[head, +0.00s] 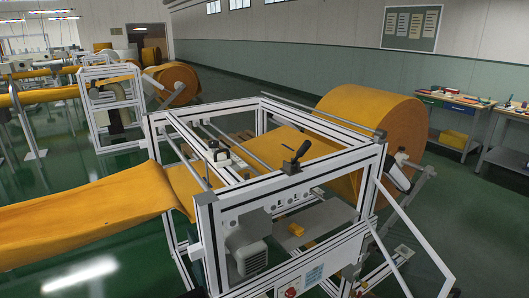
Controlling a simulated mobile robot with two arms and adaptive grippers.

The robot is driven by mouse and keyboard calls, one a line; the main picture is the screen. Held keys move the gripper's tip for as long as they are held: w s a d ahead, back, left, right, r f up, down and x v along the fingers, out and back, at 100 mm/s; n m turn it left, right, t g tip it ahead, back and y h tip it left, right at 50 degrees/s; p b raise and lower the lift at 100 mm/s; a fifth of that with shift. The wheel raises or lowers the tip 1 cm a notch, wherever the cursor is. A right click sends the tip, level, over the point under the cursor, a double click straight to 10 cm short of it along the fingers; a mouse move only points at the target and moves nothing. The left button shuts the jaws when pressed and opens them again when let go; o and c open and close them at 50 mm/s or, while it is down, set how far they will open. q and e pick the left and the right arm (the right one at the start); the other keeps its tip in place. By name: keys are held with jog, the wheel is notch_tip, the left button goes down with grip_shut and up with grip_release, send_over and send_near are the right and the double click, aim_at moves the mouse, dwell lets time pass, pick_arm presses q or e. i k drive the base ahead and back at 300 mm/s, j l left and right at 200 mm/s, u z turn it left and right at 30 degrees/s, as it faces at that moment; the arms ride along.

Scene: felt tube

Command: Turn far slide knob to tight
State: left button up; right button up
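The machine is a white-framed felt stand (262,195) with orange felt running through it. A small black knob (213,145) shows on a pale slide block (222,160) on the inner cross rails, toward the far left. A larger black knob or lever (300,152) tilts up from a black base on the nearer top rail, right of centre. The farther knob is small, and I cannot read any tight or loose marking or its exact angle. Neither of my grippers is in view.
A large orange felt roll (375,135) stands behind the frame at right. An orange felt web (90,215) enters from the left. A grey motor (250,257) hangs in the near frame. Workbenches (455,112) line the right wall. Green floor is open at back right.

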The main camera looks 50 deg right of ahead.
aim_at(213, 144)
jog(key=z, duration=1.4)
jog(key=i+j+z, duration=0.1)
jog(key=j, duration=0.25)
jog(key=i+j+z, duration=0.1)
jog(key=j, duration=0.25)
jog(key=i+j, duration=0.2)
jog(key=j, duration=0.15)
jog(key=i+j+z, duration=0.15)
jog(key=j, duration=0.2)
jog(key=i+j+z, duration=0.1)
jog(key=j, duration=0.3)
